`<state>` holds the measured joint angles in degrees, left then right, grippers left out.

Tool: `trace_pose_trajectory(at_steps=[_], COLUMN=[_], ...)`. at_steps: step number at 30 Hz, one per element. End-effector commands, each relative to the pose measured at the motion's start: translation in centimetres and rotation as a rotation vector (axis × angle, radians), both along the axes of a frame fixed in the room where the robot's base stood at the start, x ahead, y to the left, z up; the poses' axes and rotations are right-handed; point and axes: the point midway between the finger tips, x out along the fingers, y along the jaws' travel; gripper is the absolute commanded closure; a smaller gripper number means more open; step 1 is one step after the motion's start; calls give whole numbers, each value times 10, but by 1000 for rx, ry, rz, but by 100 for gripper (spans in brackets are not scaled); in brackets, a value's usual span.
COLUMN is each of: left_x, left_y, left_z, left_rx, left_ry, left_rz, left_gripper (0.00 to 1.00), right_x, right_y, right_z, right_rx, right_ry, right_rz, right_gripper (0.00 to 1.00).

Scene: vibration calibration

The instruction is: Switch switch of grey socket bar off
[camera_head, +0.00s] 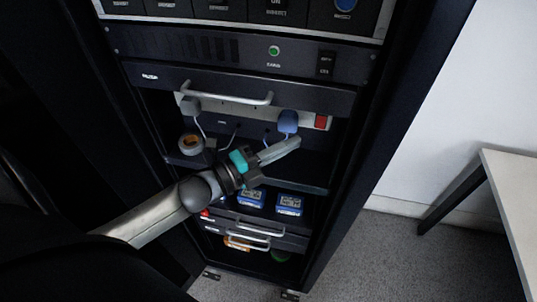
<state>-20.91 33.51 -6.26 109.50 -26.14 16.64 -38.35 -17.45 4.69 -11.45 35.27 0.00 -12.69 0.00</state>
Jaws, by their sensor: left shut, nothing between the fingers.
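The grey socket bar (258,113) runs across the back of a rack shelf, behind a silver drawer handle. Its red switch (321,122) is at the bar's right end. A grey plug (190,105) sits at the bar's left and a blue plug (288,122) towards its right, each with a cable. My left gripper (298,142) comes in from the lower left, with its fingers together and nothing between them. Its tip shows just below the blue plug and below left of the red switch. My right gripper is not in view.
A tape roll (191,144) lies on the shelf at the left. Two blue boxes (289,204) stand lower down. The drawer handle (228,98) crosses above the bar, and the dark rack frame closes in the right side. A table (512,185) stands at the far right.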

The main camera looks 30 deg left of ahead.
Motion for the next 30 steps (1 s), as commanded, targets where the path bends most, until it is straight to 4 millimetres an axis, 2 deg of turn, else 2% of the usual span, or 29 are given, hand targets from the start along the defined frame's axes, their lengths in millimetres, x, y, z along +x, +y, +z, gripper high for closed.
trace_pose_trajectory(at_steps=[1, 3, 12, 19, 30], left_x=[-8, -16, -38, -40, -40], left_y=[4, 8, 20, 22, 22], left_z=[-1, 0, 3, 4, 3], left_rx=[-1, 0, 0, 0, 0], left_ry=[4, 4, 1, 0, 0], left_rz=[0, 0, -1, -1, -1], left_gripper=[100, 100, 100, 100, 100], right_x=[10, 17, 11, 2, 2], right_y=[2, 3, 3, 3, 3], right_z=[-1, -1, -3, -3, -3], right_rx=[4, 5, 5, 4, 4], right_ry=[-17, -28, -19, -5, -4], right_rz=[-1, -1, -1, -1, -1], right_gripper=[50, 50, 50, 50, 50])
